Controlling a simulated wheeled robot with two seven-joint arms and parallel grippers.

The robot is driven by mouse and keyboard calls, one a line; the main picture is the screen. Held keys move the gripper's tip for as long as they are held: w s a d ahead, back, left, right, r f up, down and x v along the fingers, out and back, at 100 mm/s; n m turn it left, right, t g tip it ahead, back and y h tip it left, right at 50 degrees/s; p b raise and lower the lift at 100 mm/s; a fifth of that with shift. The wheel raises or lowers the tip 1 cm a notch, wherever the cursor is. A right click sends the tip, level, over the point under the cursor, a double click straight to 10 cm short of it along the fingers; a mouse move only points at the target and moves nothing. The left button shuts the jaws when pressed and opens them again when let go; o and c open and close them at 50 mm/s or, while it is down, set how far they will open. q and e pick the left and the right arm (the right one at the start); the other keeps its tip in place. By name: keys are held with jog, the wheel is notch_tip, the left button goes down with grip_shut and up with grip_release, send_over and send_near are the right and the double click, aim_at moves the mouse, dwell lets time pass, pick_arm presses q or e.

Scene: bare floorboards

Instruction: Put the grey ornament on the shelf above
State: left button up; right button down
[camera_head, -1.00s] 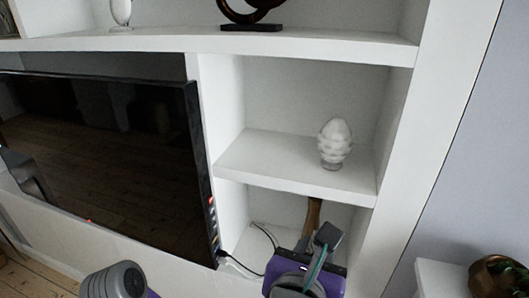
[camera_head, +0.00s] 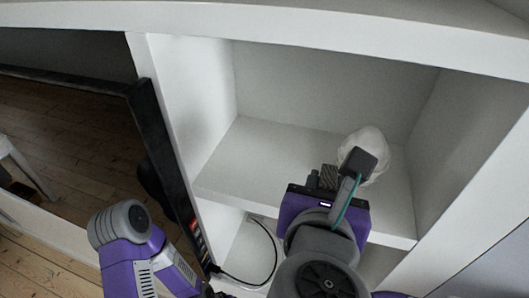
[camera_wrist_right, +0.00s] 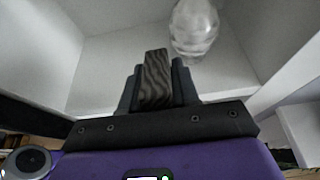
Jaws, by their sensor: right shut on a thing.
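A dark grey ornament with a wavy, wood-like grain (camera_wrist_right: 157,80) is held upright between the fingers of my right gripper (camera_head: 322,180). Its top also shows in the head view (camera_head: 329,174), partly hidden by the gripper. The gripper is shut on it, in front of or over the front part of the middle shelf (camera_head: 265,150); I cannot tell whether the ornament touches the shelf. My left arm shows at the lower left of the head view, but its gripper is not seen.
A pale, bumpy egg-shaped ornament (camera_head: 371,150) stands on the middle shelf just right of and behind my gripper; it also shows in the wrist view (camera_wrist_right: 194,28). The shelf's left part is clear. A television (camera_head: 70,130) stands left. A board (camera_head: 330,32) overhangs the compartment.

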jog(key=w+a+p, duration=0.2)
jog(key=w+a, duration=0.2)
jog(key=w, duration=0.4)
jog(key=w+a+p, duration=0.1)
jog(key=w+a, duration=0.3)
jog(key=w, duration=0.3)
jog(key=f, duration=0.6)
jog(key=shift+w+a+f, duration=0.1)
jog(key=shift+w+f, duration=0.2)
jog(key=shift+w, duration=0.1)
jog(key=shift+w+a+f, duration=0.1)
jog(key=shift+w+f, duration=0.1)
jog(key=shift+f, duration=0.05)
jog(key=shift+s+f, duration=0.1)
jog(key=c, duration=0.8)
grip_release()
jog(key=shift+c, duration=0.2)
